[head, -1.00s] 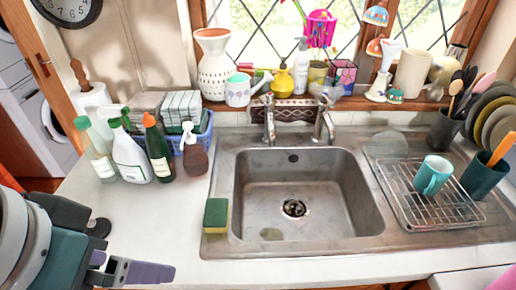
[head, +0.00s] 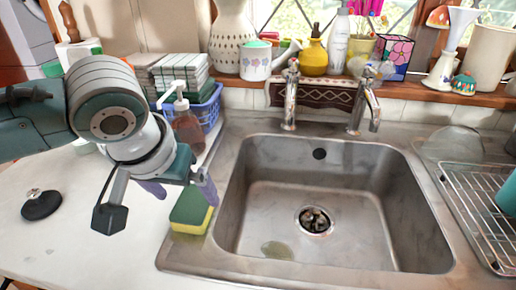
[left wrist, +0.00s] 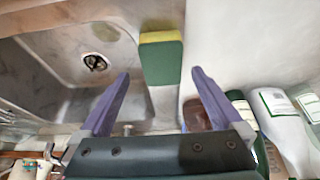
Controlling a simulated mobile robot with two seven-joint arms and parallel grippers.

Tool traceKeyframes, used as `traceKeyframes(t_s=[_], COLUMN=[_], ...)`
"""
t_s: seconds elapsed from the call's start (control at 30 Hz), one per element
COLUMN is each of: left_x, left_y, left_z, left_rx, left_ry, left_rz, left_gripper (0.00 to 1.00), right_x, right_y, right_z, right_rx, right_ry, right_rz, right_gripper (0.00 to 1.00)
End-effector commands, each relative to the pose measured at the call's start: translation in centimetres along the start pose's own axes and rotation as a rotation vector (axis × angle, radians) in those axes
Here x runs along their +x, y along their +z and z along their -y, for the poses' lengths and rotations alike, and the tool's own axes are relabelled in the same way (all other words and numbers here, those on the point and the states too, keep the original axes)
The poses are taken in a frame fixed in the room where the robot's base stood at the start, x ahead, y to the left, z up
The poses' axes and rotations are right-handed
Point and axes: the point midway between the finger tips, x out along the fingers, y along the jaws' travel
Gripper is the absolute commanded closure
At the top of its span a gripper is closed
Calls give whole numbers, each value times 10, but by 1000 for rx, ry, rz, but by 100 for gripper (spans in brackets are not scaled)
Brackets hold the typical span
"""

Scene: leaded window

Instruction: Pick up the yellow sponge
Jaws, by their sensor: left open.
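The yellow sponge (head: 190,212) has a green scouring layer on top and a yellow side. It lies on the left rim of the steel sink (head: 330,200). My left gripper (head: 182,190) is open and empty, pointing down just above the sponge, its purple fingers apart. In the left wrist view the sponge (left wrist: 161,58) shows beyond and between the two fingertips (left wrist: 161,74), with no visible contact. Part of the sponge's far edge is close behind a finger in the head view. My right gripper is not in view.
A black round object (head: 41,205) lies on the white counter at left. Taps (head: 364,100) stand behind the sink; a wire rack (head: 482,200) is at right.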

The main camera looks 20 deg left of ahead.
Motion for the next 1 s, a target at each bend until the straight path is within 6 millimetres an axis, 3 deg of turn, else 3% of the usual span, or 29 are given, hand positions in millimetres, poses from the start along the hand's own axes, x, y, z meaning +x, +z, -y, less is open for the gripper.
traceKeyframes(t_s=[0.4, 0.7, 1.0], left_x=[50, 53, 53], left_y=[1, 0, 0], left_z=[3, 3, 4], left_rx=[3, 4, 3], left_ry=[-1, 0, 0], left_rz=[0, -1, -1], left_gripper=[0, 0, 34], right_x=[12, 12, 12], right_y=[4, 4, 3], right_z=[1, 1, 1], right_rx=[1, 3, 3], right_ry=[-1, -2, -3], right_rz=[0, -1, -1], right_gripper=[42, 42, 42])
